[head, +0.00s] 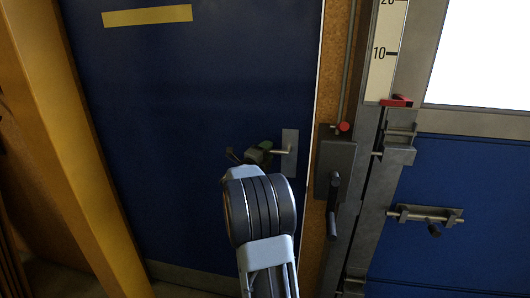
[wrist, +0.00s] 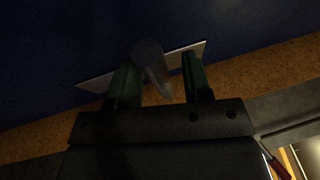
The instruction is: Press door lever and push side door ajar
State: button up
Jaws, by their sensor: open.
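The blue side door (head: 200,90) fills the left middle of the head view and looks closed. Its grey lever (head: 279,152) sticks out from a metal plate (head: 291,143) near the door's right edge. My gripper (head: 263,150) is at the lever, partly hidden by my own arm. In the wrist view, my gripper (wrist: 160,76) is open, with one green-lined finger on each side of the lever (wrist: 152,68). The plate (wrist: 199,51) lies behind the fingers. I cannot tell whether either finger touches the lever.
A yellow post (head: 75,150) stands left of the door. To the right are a dark box with a crank handle (head: 333,200), a scale strip (head: 386,50) and a blue panel with a latch (head: 425,215). A red knob (head: 343,127) sits above the crank.

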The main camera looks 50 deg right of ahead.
jog(key=shift+d, duration=0.15)
jog(key=shift+c, duration=0.4)
grip_shut()
